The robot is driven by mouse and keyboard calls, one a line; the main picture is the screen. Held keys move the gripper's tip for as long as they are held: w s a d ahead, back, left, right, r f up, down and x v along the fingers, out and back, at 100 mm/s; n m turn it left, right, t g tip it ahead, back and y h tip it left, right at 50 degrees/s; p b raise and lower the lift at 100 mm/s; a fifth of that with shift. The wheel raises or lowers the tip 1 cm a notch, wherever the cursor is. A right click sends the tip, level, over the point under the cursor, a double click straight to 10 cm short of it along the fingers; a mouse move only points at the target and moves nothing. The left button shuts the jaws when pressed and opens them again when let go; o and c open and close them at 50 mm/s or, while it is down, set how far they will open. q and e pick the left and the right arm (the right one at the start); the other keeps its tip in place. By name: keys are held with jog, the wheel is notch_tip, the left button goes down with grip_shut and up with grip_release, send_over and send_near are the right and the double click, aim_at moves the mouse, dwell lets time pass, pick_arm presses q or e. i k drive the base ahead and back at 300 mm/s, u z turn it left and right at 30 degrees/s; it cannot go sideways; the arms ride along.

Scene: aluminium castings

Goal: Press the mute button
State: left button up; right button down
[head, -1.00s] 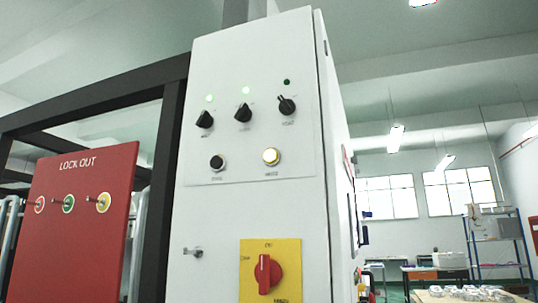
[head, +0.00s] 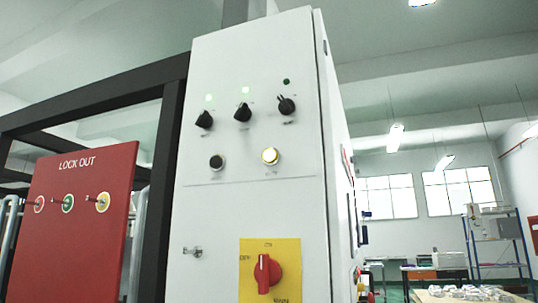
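A tall white control cabinet (head: 225,225) stands in the middle of the head view. Its front panel has two push buttons in one row: a black button (head: 216,162) on the left and a pale yellow-white lit button (head: 270,156) on the right. The small labels under them are too blurred to read now; in the earlier frame the right one looks like "MUTE", but I cannot be sure. Neither of my grippers shows in the view.
Above the buttons are black selector knobs (head: 243,112) and small lamps. Below is a red rotary switch (head: 264,273) on a yellow plate. A red lock-out board (head: 85,225) stands left. At the lower right, a table holds pale castings (head: 465,292).

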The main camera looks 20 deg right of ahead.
aim_at(270, 156)
jog(key=z, duration=2.85)
jog(key=k, duration=1.6)
jog(key=u, duration=1.9)
jog(key=i, duration=0.5)
jog(key=z, duration=0.05)
